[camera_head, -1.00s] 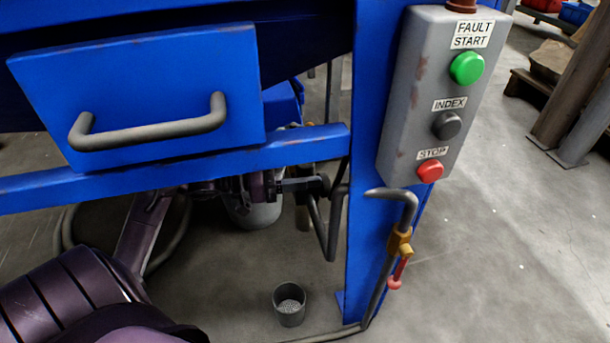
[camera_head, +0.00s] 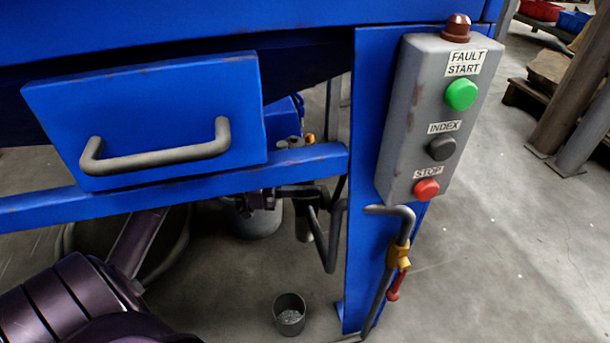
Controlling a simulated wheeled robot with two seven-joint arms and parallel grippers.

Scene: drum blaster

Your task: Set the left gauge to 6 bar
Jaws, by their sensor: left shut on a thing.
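No gauge face can be made out in the head view. My left arm comes in from the lower left and reaches beneath the blue cross beam (camera_head: 180,186). My left gripper (camera_head: 300,191) is at the beam's right end, beside the blue post. It is shut on a small dark part there, mostly hidden by the fingers and the beam, so I cannot tell what it is. A dark cylinder (camera_head: 305,222) and a bent grey pipe (camera_head: 332,245) hang just below the gripper. My right gripper is not in view.
A grey control box (camera_head: 400,150) with green, black and red buttons is on the blue post (camera_head: 362,270). A pipe with a red-handled yellow valve (camera_head: 398,254) runs below it. A cup (camera_head: 289,318) stands on the floor.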

